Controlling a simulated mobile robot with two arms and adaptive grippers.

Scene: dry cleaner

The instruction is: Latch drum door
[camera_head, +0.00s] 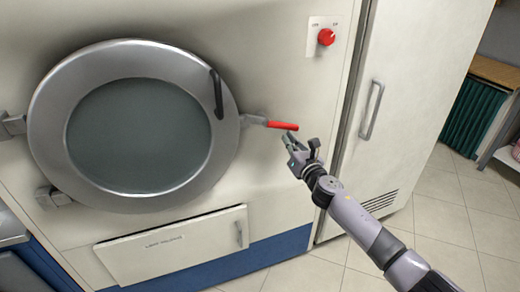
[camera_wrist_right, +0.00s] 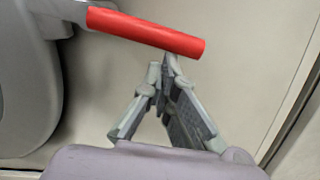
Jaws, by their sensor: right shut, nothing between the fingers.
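The round drum door (camera_head: 140,125) with a grey metal rim and dark glass sits against the machine front in the head view. Its red latch handle (camera_head: 283,125) points right from the door's right side and tilts slightly down. It also shows large at the top of the wrist view (camera_wrist_right: 145,30). My right gripper (camera_head: 287,139) is just below the handle's outer end, its fingers shut and empty. In the wrist view its fingertips (camera_wrist_right: 164,62) are close under the red grip; I cannot tell whether they touch it. My left gripper is not in view.
A black curved door handle (camera_head: 217,94) is on the rim. A red knob (camera_head: 326,37) is above right. A lower panel (camera_head: 175,244) is under the door. A tall cabinet with a bar handle (camera_head: 371,110) stands at right. Tiled floor (camera_head: 445,225) is clear at lower right.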

